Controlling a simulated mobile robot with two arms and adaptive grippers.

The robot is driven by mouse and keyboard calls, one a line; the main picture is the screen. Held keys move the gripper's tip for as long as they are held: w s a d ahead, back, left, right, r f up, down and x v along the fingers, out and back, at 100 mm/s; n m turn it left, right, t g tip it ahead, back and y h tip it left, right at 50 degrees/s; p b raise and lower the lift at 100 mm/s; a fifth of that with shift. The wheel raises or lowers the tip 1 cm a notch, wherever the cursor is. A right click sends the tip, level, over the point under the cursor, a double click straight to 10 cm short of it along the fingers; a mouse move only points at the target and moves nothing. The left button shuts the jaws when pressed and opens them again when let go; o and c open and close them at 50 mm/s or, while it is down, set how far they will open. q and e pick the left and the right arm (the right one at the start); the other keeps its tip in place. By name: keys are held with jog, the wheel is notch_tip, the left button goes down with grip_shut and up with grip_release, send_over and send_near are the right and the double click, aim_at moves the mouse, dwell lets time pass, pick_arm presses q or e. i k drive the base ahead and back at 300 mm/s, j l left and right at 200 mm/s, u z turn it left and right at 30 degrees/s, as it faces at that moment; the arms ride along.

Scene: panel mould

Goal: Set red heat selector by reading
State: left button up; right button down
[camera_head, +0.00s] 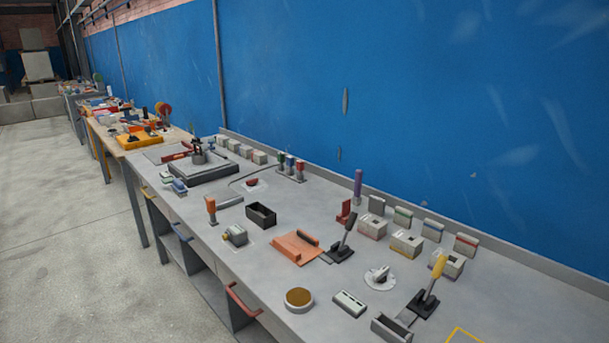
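A small red knob-like part (252,182) sits on a pale plate in the middle of the grey bench; I cannot tell whether it is the red heat selector. A red upright part (344,212) stands farther right, near a purple post. A round pale dial with a grey knob (379,277) lies nearer the front. A small flat block with a pale greenish face (350,303) is by the front edge; any reading on it is too small to make out. Neither of my grippers is in view.
The grey bench (290,222) runs along a blue wall (420,100). It carries a black-handled lever (343,242), a yellow-handled lever (430,285), an orange plate (297,246), a black open box (261,214) and several pale blocks. Open concrete floor (75,235) lies to the left.

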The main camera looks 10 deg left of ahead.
aim_at(251, 181)
jog(key=i+j+z, duration=0.25)
jog(key=j, duration=0.2)
jog(key=i+j+z, duration=0.1)
jog(key=j+z, duration=0.15)
jog(key=j, duration=0.2)
jog(key=i+j+z, duration=0.1)
jog(key=j+z, duration=0.15)
jog(key=j, duration=0.25)
jog(key=j+z, duration=0.3)
jog(key=j, duration=0.25)
jog(key=i, duration=0.05)
